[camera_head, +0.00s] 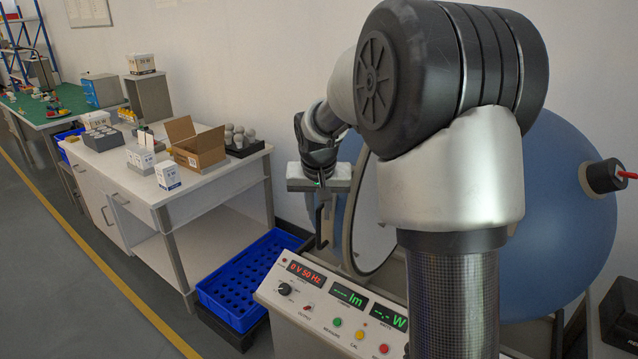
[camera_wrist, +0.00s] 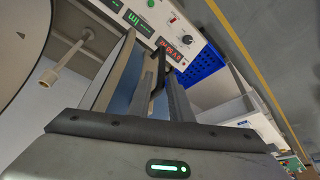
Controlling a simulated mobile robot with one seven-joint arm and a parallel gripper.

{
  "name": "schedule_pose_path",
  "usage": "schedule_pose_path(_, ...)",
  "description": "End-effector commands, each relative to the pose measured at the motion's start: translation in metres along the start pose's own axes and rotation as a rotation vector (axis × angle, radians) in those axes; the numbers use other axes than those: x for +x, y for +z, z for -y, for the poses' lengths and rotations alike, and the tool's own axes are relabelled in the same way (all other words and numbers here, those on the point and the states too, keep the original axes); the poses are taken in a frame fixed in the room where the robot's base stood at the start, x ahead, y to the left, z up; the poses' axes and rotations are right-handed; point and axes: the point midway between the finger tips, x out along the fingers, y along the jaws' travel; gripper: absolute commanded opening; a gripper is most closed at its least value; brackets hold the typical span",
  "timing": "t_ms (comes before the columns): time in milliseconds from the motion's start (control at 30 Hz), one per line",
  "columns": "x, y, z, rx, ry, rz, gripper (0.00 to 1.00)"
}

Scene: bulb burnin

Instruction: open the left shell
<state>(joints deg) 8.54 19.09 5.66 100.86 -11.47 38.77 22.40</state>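The large blue sphere (camera_head: 565,230) stands at the right, much of it hidden behind my arm. Its left shell (camera_head: 351,148) shows as a narrow blue strip with a pale rim, beside a round white opening (camera_head: 376,228). The shells stand apart. In the wrist view the white interior (camera_wrist: 25,45) and a pale lamp post (camera_wrist: 65,68) show at the left, and the left shell (camera_wrist: 122,88) is seen edge-on. My gripper (camera_head: 320,235) is at the shell's outer side; its fingers (camera_wrist: 164,88) appear closed around a dark bar handle (camera_wrist: 158,68).
The control panel (camera_head: 335,308) with displays and buttons lies below my gripper. A white bench (camera_head: 215,178) holds an open cardboard box (camera_head: 195,145) and small boxes. The floor at far left is clear.

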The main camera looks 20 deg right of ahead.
Motion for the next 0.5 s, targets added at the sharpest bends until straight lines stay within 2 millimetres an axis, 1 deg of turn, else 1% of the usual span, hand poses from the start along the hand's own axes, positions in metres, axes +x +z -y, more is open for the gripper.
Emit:
schedule_pose_path(33,-0.015,-0.001,0.0,0.0,-0.001,-0.006,0.19)
schedule_pose_path(300,-0.081,-0.001,0.0,0.0,0.0,-0.004,0.19)
schedule_pose_path(400,-0.1,-0.001,0.0,0.001,-0.001,-0.004,0.19)
schedule_pose_path(500,-0.114,0.0,0.0,0.001,-0.001,-0.003,0.19)
